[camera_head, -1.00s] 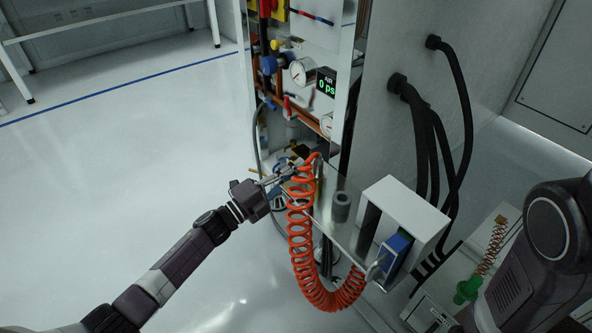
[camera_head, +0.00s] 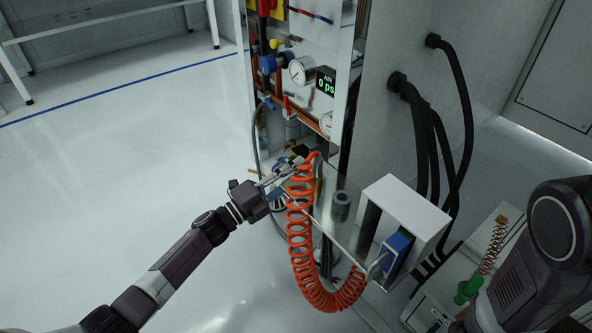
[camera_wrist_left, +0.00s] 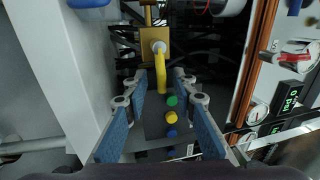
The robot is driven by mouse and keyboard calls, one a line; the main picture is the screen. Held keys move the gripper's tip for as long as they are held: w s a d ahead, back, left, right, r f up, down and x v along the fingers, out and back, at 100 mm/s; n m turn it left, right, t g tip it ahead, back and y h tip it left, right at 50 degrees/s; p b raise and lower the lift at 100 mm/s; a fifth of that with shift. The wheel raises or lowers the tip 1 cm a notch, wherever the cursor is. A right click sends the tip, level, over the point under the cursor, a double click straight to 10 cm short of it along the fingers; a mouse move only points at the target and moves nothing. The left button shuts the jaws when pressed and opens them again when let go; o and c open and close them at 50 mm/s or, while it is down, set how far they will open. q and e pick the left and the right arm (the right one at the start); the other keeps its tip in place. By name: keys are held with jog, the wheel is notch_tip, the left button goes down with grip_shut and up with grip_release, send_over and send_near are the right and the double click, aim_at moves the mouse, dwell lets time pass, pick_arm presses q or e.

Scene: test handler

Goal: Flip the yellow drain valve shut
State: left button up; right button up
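The yellow drain valve handle (camera_wrist_left: 161,72) shows in the left wrist view as a bar hanging down the picture from a pale pivot on a brass body (camera_wrist_left: 150,40). My left gripper (camera_wrist_left: 162,80) is open, with blue-padded fingers on either side of the handle's lower end in the picture. I cannot tell whether a finger touches it. In the head view my left gripper (camera_head: 285,175) is at the lower front of the machine, beside the orange coiled hose, and the handle is not clear there. My right gripper is out of view; only part of my right arm shows.
The orange coiled hose (camera_head: 298,235) hangs just right of my left gripper. A white box (camera_head: 408,205) stands further right. Green, yellow and blue round caps (camera_wrist_left: 171,117) lie below the handle in the wrist view. A gauge display (camera_head: 326,82) is above. The floor at left is clear.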

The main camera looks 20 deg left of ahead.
pick_arm(q)
jog(key=shift+s+a, duration=0.15)
jog(key=v, duration=1.1)
jog(key=shift+s+a, duration=0.2)
jog(key=shift+f, duration=0.1)
